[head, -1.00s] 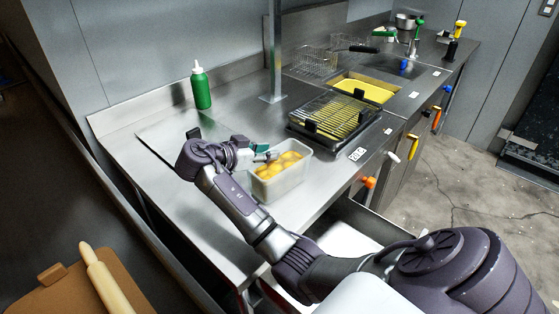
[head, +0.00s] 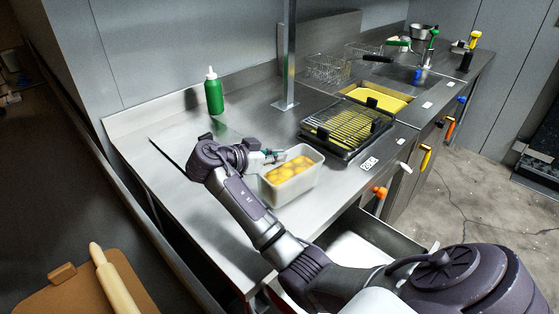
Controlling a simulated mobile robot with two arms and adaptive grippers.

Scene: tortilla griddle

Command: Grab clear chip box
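The clear chip box (head: 290,190) is a pale, see-through, open-topped bin with several round yellow pieces inside. It stands upright on the steel counter in the middle of the head view. My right arm reaches in from the lower right and bends back toward the box. My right gripper (head: 270,157) is at the box's far left rim, with small teal and pale finger parts showing there. The fingers are too small and partly hidden to tell whether they are open or touching the rim. My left gripper is not in view.
A green squeeze bottle (head: 213,95) stands at the back left of the counter (head: 165,168). A black rack tray (head: 347,130) lies right of the box, near a metal post (head: 290,60). An open drawer (head: 357,250) is below. A rolling pin (head: 112,280) lies lower left.

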